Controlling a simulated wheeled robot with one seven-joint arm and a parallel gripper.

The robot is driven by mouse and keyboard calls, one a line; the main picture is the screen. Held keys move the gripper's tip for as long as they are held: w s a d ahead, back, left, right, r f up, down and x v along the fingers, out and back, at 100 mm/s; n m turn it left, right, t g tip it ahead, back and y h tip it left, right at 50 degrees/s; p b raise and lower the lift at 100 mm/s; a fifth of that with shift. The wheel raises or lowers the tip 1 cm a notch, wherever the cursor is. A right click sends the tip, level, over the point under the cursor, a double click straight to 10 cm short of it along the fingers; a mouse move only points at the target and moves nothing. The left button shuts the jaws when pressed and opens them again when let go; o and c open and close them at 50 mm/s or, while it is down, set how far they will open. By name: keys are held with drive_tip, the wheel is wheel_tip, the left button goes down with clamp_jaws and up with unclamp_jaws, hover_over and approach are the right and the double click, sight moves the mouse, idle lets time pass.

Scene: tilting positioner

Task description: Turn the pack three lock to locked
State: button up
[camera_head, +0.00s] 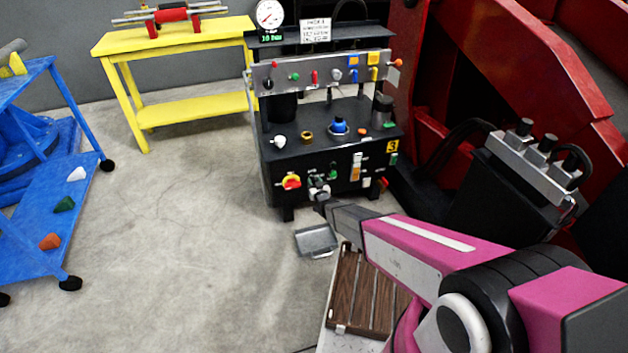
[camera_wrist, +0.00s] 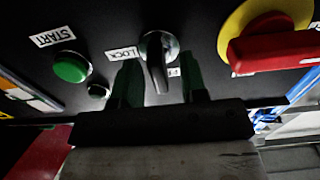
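The lock (camera_wrist: 157,58) is a grey knob with a tapered lever on the black front panel. Its lever points down in the wrist view, slightly to the right. A "LOCK" label (camera_wrist: 122,53) is on its left, and a second label, partly hidden, is at its lower right. My gripper (camera_wrist: 160,78) is open, with one dark green finger on each side of the lever and a visible gap on both sides. In the head view my gripper (camera_head: 319,194) is at the lower front of the black pack (camera_head: 273,172); the lock is not clearly visible there.
Close by on the panel are a green START button (camera_wrist: 71,67), a small dark button (camera_wrist: 98,91) and a red handle on a yellow disc (camera_wrist: 275,45). A grey tray (camera_head: 317,240) lies on the floor below. Red machinery (camera_head: 480,60) stands at the right.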

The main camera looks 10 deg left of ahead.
clamp_jaws()
drive_tip(key=shift+m, duration=0.3)
drive_tip(key=m, duration=0.4)
drive_tip(key=shift+w+d, duration=0.1)
drive_tip(key=m, duration=0.4)
drive_tip(key=shift+d+m, duration=0.1)
drive_tip(key=shift+m, duration=0.3)
drive_tip(key=m, duration=0.4)
drive_tip(key=shift+f+m, duration=0.15)
drive_tip(key=shift+m, duration=0.15)
drive_tip(key=shift+f+m, duration=0.1)
drive_tip(key=shift+m, duration=2.1)
